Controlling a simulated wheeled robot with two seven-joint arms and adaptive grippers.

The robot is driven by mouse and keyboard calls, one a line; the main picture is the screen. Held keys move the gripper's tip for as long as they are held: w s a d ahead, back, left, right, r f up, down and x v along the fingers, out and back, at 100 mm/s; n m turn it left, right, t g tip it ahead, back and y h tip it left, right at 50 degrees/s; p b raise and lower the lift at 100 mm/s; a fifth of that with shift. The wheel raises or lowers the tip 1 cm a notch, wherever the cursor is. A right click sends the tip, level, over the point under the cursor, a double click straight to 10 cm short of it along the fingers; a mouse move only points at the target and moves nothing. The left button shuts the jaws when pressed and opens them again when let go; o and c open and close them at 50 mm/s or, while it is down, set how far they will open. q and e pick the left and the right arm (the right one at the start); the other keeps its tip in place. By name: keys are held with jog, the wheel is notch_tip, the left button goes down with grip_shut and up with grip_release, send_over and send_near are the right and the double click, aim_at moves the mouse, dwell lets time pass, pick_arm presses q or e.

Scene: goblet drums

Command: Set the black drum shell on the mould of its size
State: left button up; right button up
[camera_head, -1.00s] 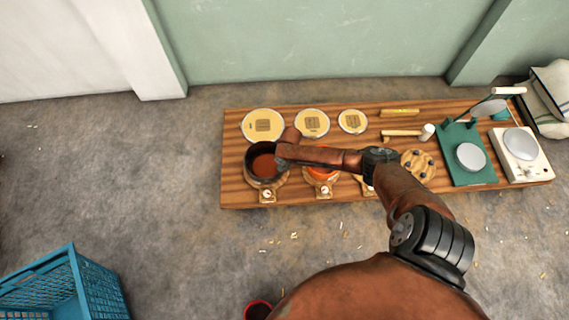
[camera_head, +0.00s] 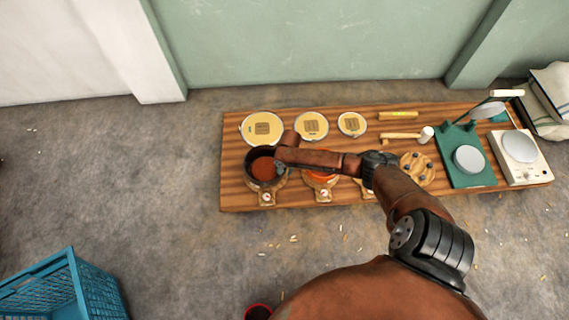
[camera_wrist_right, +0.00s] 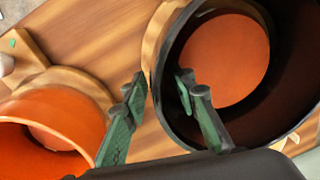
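The black drum shell (camera_head: 249,166) stands on the leftmost wooden base (camera_head: 283,181) at the left of the board. It also shows large in the right wrist view (camera_wrist_right: 180,120). A flat orange-brown disc (camera_wrist_right: 222,60) shows inside it, low within the wall. My right gripper (camera_head: 281,166) is at the shell's right edge. In the right wrist view its green fingers (camera_wrist_right: 160,86) are apart, one inside the shell and one outside, with the wall between them; a gap shows beside the wall. My left gripper is not in view.
An orange shell (camera_wrist_right: 60,115) on its own base stands close beside. Yellow round discs (camera_head: 261,127) lie behind on the wooden board (camera_head: 235,193). A mallet (camera_head: 405,135), a green press (camera_head: 478,178) and a white scale (camera_head: 530,168) are at the right. A blue crate (camera_head: 95,285) is on the floor.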

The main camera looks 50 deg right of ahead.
notch_tip(320, 180, up, 11)
jog(key=shift+s+d+r, duration=0.2)
jog(key=shift+s+d, duration=0.15)
jog(key=shift+s, duration=0.1)
dwell(0.4)
